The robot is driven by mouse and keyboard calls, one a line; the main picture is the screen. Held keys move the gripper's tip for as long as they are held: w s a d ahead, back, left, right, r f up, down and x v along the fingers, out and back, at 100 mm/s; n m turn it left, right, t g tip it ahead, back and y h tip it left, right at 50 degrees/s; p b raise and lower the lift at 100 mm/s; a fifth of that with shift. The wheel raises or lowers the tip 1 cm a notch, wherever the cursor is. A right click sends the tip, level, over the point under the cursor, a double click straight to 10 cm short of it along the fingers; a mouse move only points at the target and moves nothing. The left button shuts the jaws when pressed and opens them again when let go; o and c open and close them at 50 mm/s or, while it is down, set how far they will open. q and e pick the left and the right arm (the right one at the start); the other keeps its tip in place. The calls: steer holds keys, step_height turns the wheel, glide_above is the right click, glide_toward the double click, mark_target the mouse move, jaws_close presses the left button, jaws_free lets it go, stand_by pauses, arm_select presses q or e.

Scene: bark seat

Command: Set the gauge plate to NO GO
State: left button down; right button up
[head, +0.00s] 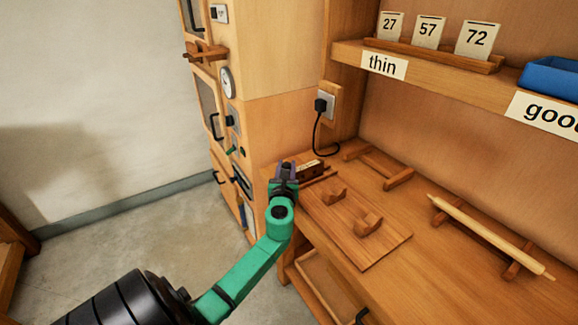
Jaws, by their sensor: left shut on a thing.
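My left gripper (287,172), with purple fingers on a green arm, is at the left back end of the workbench. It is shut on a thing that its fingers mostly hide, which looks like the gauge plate. A small dark brown block (311,169) with a pale strip on top sits just right of the fingers and seems to belong to the gauge. The lettering on it is too small to read, so I cannot tell which setting shows. My right gripper is out of view.
A wooden board (350,232) with two curved brackets lies on the workbench (445,270). A rolling pin (490,236) rests on wooden supports at right. A shelf (440,72) holds number cards (429,32) and a blue tray (552,78). A tall cabinet (262,70) stands behind.

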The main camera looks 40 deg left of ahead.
arm_select(q)
steer(key=c, duration=0.7)
jaws_free()
steer(key=shift+s+a+f, duration=0.1)
steer(key=shift+f, duration=0.05)
steer(key=shift+o, duration=0.8)
steer(key=shift+s+a, duration=0.1)
steer(key=shift+a, duration=0.05)
steer(key=shift+s+d, duration=0.1)
steer(key=shift+d, duration=0.2)
steer(key=v, duration=1.4)
steer(key=shift+b, duration=0.45)
